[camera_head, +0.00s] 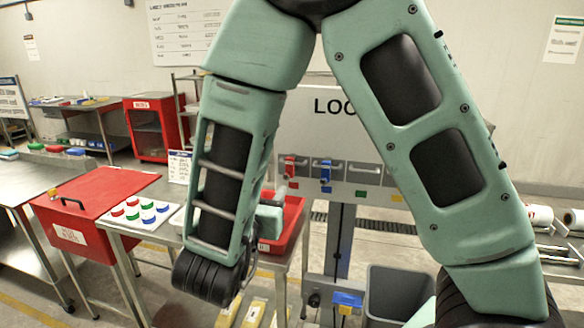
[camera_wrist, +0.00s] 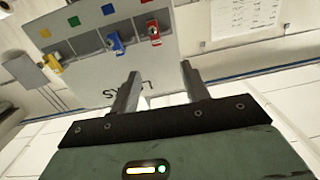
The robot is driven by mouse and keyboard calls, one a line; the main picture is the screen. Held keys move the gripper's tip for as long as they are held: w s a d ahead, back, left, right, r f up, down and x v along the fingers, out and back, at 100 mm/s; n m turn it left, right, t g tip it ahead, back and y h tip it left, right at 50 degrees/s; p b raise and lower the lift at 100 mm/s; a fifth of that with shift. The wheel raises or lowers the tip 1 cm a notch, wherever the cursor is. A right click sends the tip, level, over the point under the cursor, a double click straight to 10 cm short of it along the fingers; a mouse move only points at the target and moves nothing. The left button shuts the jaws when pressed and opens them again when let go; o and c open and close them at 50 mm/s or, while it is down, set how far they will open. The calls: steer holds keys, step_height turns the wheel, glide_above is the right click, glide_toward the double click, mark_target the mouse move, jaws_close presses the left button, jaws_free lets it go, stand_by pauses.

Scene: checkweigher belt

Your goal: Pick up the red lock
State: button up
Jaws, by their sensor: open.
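The red lock (camera_head: 289,168) hangs at the left end of a row on the grey lockout board (camera_head: 345,130) in the head view. In the wrist view, which shows the board upside down, the red lock (camera_wrist: 153,30) is near the top, above and apart from my fingertips. A blue lock (camera_wrist: 115,42) hangs beside it. My gripper (camera_wrist: 160,72) is open, with nothing between its two grey fingers. In the head view my arm hides most of the gripper and part of the board.
A red bin (camera_head: 285,228) stands below the board, left of its post. A grey bin (camera_head: 398,292) is on the floor. A red box (camera_head: 95,190) and a tray of coloured discs (camera_head: 168,220) are at left. A yellow lock (camera_wrist: 54,64) hangs further along the board.

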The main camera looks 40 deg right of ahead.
steer(key=p, duration=0.5)
glide_toward(289, 161)
steer(key=shift+h, duration=0.4)
steer(key=x, duration=0.5)
steer(key=shift+w+d, duration=0.1)
steer(key=shift+d, duration=0.1)
steer(key=p+x, duration=0.1)
steer(key=x, duration=0.1)
steer(key=p+x, duration=0.1)
steer(key=x, duration=0.2)
steer(key=shift+w+f+p, duration=0.15)
steer(key=shift+f+p, duration=0.05)
steer(key=shift+p, duration=0.2)
steer(key=shift+w+d+f, duration=0.1)
steer(key=shift+w+d, duration=0.05)
jaws_close()
